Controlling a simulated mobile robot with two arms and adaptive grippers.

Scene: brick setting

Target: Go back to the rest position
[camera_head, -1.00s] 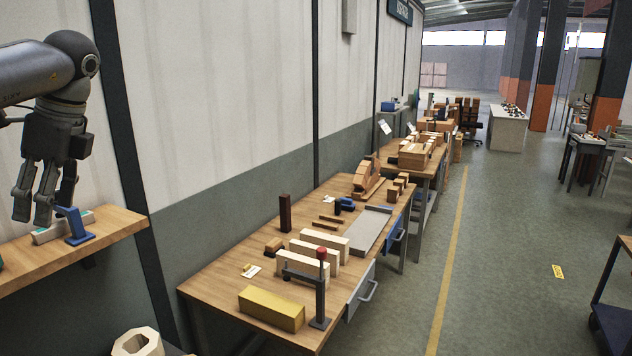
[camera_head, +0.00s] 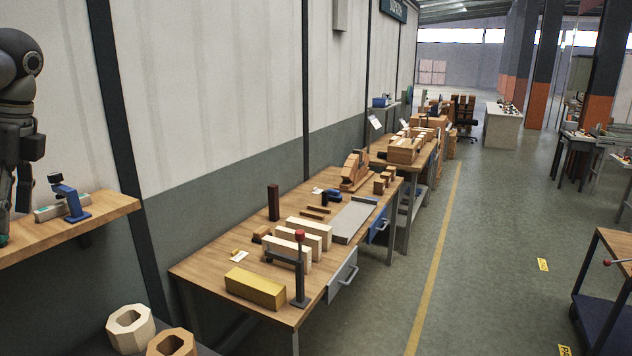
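My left gripper (camera_head: 14,198) hangs at the far left edge of the head view, partly cut off by the picture's edge. Its dark fingers point down at the left end of the wooden shelf (camera_head: 112,208). It is left of a small blue stand-like tool (camera_head: 70,198) and a grey-and-green bar (camera_head: 48,210) on that shelf, apart from the blue tool. I cannot tell how far the fingers are spread, and I see nothing held. My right gripper is not in view.
A workbench (camera_head: 205,272) holds a yellow block (camera_head: 255,288), pale blocks (camera_head: 309,233) and a dark clamp (camera_head: 299,270). Two hollow blocks (camera_head: 130,328) sit low at the front. A dark cart (camera_head: 600,320) stands at right. The grey floor (camera_head: 480,270) between is open.

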